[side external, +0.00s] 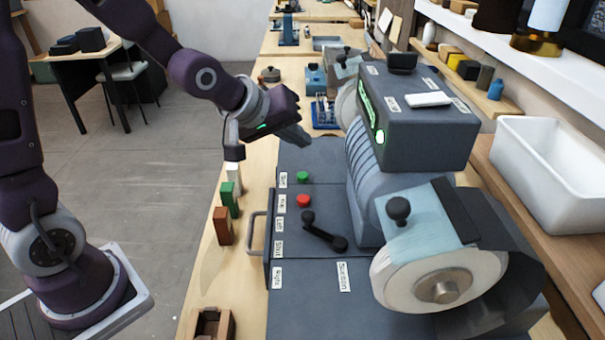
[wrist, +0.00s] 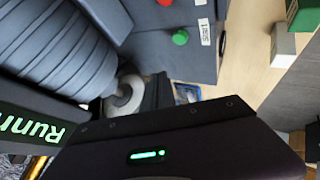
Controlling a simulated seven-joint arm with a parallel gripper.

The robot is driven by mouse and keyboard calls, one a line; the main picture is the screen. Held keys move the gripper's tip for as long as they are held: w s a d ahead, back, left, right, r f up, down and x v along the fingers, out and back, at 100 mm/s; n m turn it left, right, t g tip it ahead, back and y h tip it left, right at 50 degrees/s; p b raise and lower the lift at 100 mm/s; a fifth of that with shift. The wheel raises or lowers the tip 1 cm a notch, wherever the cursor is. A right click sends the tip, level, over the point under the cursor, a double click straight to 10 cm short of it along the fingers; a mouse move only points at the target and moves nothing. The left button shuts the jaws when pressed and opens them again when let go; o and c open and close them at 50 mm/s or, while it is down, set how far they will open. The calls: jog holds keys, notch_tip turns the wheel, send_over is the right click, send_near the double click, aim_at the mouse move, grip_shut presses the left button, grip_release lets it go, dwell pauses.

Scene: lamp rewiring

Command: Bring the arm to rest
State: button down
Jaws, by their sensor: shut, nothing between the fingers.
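My gripper (side external: 303,138) is in the air over the back left of the grey grinding machine (side external: 425,135). Its fingers are together and empty, pointing right and slightly down, apart from the green button (side external: 303,176) and the red button (side external: 303,200). The black lever (side external: 325,232) is on the machine's top plate nearer the camera. In the wrist view, my dark gripper body with a green light fills the bottom, and its fingertips cannot be made out. The machine's lit green display (wrist: 32,125) there reads "Runn", cut off by the edge.
White, green (side external: 227,194) and brown (side external: 223,226) blocks stand along the bench's left edge. A wooden box (side external: 212,323) is at the front. A white bin (side external: 550,170) is on the right shelf. A grinding wheel (side external: 440,280) is at the front right. Open floor is left of the bench.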

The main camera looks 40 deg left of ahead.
jog(key=s+r+m+g, duration=0.1)
jog(key=s+r+m, duration=0.2)
jog(key=s, duration=1)
jog(key=s+a+r+m+g, duration=0.1)
jog(key=s+m, duration=0.4)
jog(key=s, duration=0.8)
notch_tip(320, 180, up, 2)
jog(key=shift+s+g, duration=0.2)
jog(key=shift+g, duration=0.6)
